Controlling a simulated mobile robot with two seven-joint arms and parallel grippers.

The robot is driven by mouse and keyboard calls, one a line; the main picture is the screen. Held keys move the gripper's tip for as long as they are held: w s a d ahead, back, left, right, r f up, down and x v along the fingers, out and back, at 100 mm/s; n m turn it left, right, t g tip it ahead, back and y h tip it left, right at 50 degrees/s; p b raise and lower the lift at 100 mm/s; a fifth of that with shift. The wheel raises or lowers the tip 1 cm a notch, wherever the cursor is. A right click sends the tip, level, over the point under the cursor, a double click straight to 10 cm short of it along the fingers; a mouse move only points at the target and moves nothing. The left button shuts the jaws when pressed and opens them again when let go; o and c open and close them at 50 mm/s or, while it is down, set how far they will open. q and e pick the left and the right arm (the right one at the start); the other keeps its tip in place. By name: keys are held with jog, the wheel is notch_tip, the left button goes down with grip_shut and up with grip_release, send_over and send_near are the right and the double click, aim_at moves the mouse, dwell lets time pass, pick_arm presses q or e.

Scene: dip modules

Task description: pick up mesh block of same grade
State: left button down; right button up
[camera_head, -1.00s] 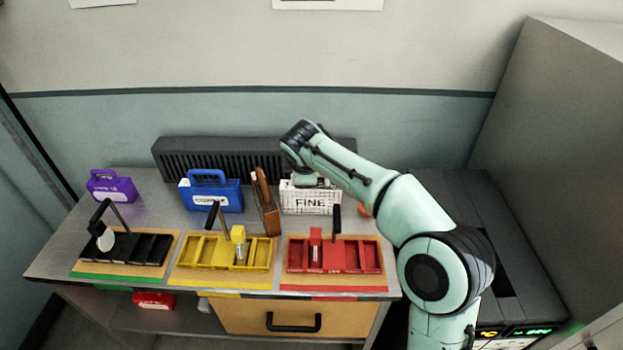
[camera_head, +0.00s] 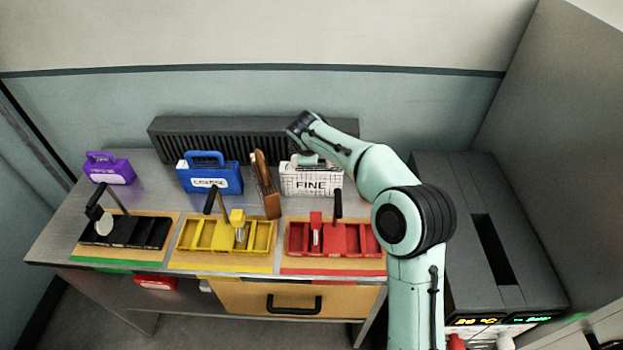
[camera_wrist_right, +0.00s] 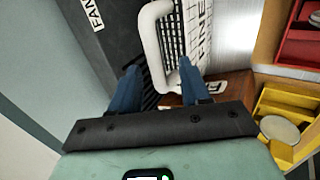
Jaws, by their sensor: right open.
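A white mesh block (camera_head: 311,182) with a grid pattern and the label FINE stands upright at the back of the bench. It also shows in the right wrist view (camera_wrist_right: 201,30), with its white loop handle (camera_wrist_right: 152,40) on top. My right gripper (camera_wrist_right: 160,84) is open, its two blue fingers on either side of the handle's lower part; I cannot tell whether they touch it. In the head view my wrist hides most of the gripper, just above the block. A blue block (camera_head: 210,177), labelled COARSE, and a purple block (camera_head: 108,169) stand further left. My left gripper is not in view.
A brown wooden holder (camera_head: 266,190) stands close left of the white block. A dark ribbed unit (camera_head: 190,137) lies behind. Black (camera_head: 125,233), yellow (camera_head: 207,236) and red trays (camera_head: 352,240) line the front. A red block (camera_head: 156,283) sits below the bench top.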

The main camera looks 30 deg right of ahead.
aim_at(311, 174)
jog(key=x, duration=0.4)
jog(key=shift+w+p, duration=0.3)
jog(key=shift+w, duration=0.15)
jog(key=shift+s, duration=0.15)
grip_shut()
jog(key=shift+r, duration=0.1)
jog(key=shift+r, duration=0.1)
